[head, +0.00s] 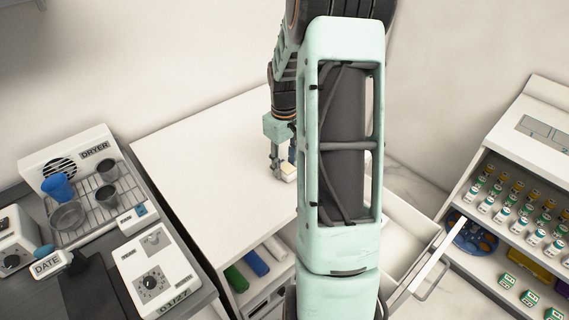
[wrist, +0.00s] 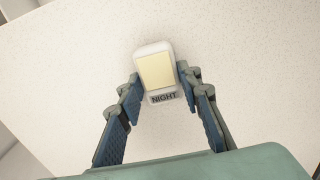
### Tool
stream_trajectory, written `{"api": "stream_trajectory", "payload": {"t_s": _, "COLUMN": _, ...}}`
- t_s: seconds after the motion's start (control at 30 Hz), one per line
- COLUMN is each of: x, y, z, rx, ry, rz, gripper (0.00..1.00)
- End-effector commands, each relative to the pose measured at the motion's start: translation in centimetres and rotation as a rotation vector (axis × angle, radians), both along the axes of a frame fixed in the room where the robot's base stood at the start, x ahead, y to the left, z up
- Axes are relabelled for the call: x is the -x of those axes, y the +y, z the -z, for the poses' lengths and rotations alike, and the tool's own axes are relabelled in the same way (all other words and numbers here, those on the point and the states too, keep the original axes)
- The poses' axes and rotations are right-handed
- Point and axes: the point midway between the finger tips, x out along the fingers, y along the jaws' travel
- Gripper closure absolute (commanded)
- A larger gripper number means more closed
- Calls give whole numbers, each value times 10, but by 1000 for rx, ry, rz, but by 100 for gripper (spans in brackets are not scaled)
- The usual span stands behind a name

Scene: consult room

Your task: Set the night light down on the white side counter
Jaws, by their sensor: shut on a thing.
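The night light (wrist: 156,70) is a small white block with a pale yellow panel and a "NIGHT" label, seen in the wrist view between my fingertips. It also shows in the head view (head: 289,172), partly hidden by my gripper and arm. My gripper (wrist: 160,92) is shut on the night light; in the head view my gripper (head: 282,166) points down over the white side counter (head: 200,160). I cannot tell whether the night light touches the countertop or hangs just above it.
A dryer (head: 68,160) with cups on a rack and a dial box (head: 155,275) stand at left. Below the counter are coloured rolls (head: 255,262) and an open drawer (head: 405,240). A shelf of small bottles (head: 510,205) stands at right. The countertop's left part is clear.

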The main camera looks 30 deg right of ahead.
Motion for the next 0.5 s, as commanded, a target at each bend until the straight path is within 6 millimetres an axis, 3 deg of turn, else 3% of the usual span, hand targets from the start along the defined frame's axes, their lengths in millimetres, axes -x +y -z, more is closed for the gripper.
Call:
{"api": "stream_trajectory", "payload": {"t_s": 0.2, "x": 0, "y": 0, "z": 4, "rx": 0, "ry": 0, "rz": 0, "gripper": 92}}
{"api": "stream_trajectory", "payload": {"t_s": 0.23, "x": 0, "y": 0, "z": 4, "rx": 0, "ry": 0, "rz": 0, "gripper": 66}}
{"api": "stream_trajectory", "payload": {"t_s": 0.4, "x": 0, "y": 0, "z": 3, "rx": 0, "ry": 0, "rz": 0, "gripper": 50}}
{"api": "stream_trajectory", "payload": {"t_s": 0.5, "x": 0, "y": 0, "z": 3, "rx": 0, "ry": 0, "rz": 0, "gripper": 50}}
